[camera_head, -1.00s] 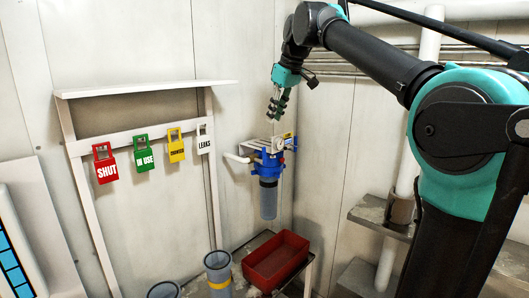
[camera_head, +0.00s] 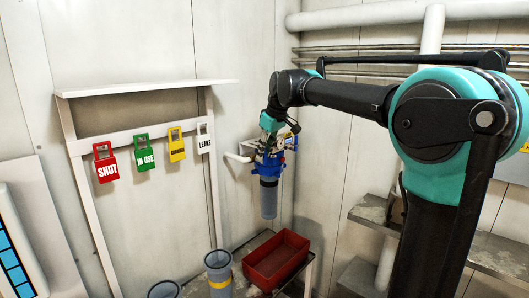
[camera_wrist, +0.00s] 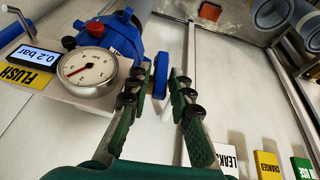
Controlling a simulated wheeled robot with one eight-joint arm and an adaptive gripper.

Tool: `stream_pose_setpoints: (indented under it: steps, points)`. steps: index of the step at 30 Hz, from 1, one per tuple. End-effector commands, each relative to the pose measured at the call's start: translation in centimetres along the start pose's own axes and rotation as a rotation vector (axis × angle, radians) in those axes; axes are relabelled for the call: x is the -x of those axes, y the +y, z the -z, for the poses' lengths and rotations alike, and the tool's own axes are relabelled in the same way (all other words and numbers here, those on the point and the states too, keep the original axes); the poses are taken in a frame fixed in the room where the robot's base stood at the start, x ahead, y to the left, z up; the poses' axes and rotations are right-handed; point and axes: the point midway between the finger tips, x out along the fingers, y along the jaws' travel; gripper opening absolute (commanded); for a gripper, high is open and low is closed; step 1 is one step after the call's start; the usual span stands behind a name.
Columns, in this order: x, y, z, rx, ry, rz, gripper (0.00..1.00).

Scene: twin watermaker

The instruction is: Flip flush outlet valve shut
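The blue filter unit (camera_head: 268,168) hangs on the back wall in the head view, with a grey bowl below its blue head. My gripper (camera_head: 268,148) is in front of its top and hides part of it. In the wrist view the fingers of my gripper (camera_wrist: 165,85) are apart. A blue lever-like part (camera_wrist: 160,75), perhaps the flush outlet valve handle, shows between them, close to the left finger. Contact cannot be told. A yellow FLUSH label (camera_wrist: 25,76) and a round gauge (camera_wrist: 88,68) are at the left.
A display (camera_wrist: 33,55) reads 0.2 bar. Red SHUT (camera_head: 106,165), green IN USE (camera_head: 144,154), yellow (camera_head: 176,146) and white LEAKS (camera_head: 203,140) tags hang on a rack left of the filter. A red tray (camera_head: 297,240) and grey cups (camera_head: 218,268) are below.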

Motion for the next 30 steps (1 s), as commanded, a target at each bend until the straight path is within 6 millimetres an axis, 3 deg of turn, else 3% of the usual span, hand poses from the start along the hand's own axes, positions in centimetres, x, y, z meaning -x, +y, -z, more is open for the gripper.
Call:
stream_pose_setpoints:
  steps: [7,13,30]
  points:
    - [-0.08,0.0,0.0,0.0,0.0,0.0,0.21]
    - [-0.06,0.01,-0.01,0.0,0.0,0.0,0.0]
    - [-0.07,0.43,-0.04,-0.035,0.0,0.084,0.0]
